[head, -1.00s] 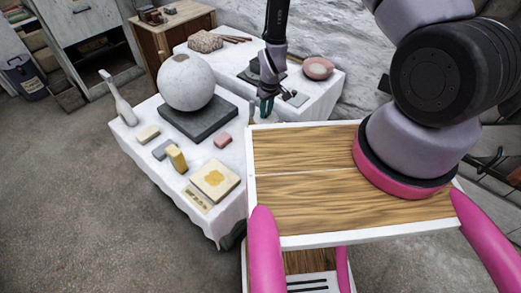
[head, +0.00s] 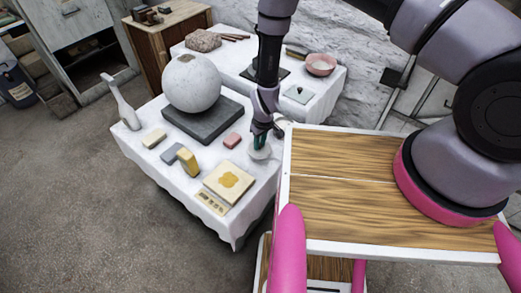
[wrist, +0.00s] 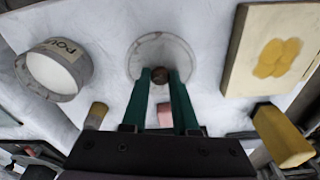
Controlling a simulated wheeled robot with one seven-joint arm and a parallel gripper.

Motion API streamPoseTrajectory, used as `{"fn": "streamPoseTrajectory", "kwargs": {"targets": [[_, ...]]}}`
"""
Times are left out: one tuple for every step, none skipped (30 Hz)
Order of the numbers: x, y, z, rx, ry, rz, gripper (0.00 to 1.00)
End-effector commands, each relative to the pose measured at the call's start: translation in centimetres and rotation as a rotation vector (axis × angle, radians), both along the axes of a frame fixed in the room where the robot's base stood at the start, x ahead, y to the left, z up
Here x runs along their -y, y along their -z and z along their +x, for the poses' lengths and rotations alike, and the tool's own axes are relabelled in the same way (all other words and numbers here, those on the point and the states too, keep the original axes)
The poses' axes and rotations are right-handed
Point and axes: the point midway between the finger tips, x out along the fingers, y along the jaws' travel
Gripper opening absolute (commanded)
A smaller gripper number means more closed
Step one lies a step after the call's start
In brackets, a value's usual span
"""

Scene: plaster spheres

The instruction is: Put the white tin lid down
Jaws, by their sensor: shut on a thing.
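My gripper (head: 261,141) is over the right side of the front white-clothed table (head: 190,203). Its green fingers (wrist: 160,95) are shut on the dark knob of the white tin lid (wrist: 143,62). The lid, a pale round disc, also shows just below the fingertips in the head view (head: 260,154). It looks about level and close to the cloth; I cannot tell whether it touches. An open round tin (wrist: 58,72) with a lettered label and white contents stands to the left in the wrist view.
A yellow-stained board (head: 228,183), a yellow block (head: 187,161) and a pink block (head: 232,140) are near the lid. A large plaster sphere (head: 191,82) sits on a dark slab (head: 203,122). Cloth around the lid looks clear. A back table holds a pink bowl (head: 320,65).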

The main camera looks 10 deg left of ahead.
Motion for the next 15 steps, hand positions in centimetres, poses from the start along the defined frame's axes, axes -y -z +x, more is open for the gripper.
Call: {"fn": "streamPoseTrajectory", "kwargs": {"targets": [[0.1, 0.5, 0.0, -0.001, 0.001, -0.001, 0.0], [0.1, 0.9, -0.1, -0.001, 0.001, -0.001, 0.0], [0.1, 1.5, -0.1, -0.002, 0.001, -0.002, 0.0], [0.1, 1.9, -0.1, -0.001, 0.0, -0.001, 0.0], [0.1, 2.4, -0.1, -0.001, 0.0, -0.001, 0.0], [0.1, 3.0, -0.1, -0.001, 0.0, -0.001, 0.0], [0.1, 3.4, -0.1, -0.001, 0.0, -0.001, 0.0], [0.1, 3.8, -0.1, -0.001, 0.001, -0.001, 0.0], [0.1, 4.0, 0.0, -0.001, 0.001, -0.001, 0.0], [0.1, 4.0, 0.0, -0.001, 0.0, -0.001, 0.0], [0.0, 4.0, 0.0, 0.0, 0.0, 0.0, 0.0], [0.0, 3.9, 0.0, 0.0, 0.0, 0.0, 0.0], [0.1, 3.9, 0.0, 0.0, 0.0, 0.0, 0.0], [0.1, 3.9, 0.0, 0.0, 0.0, 0.0, 0.0], [0.1, 3.9, 0.0, 0.0, 0.0, 0.0, 0.0]]}}
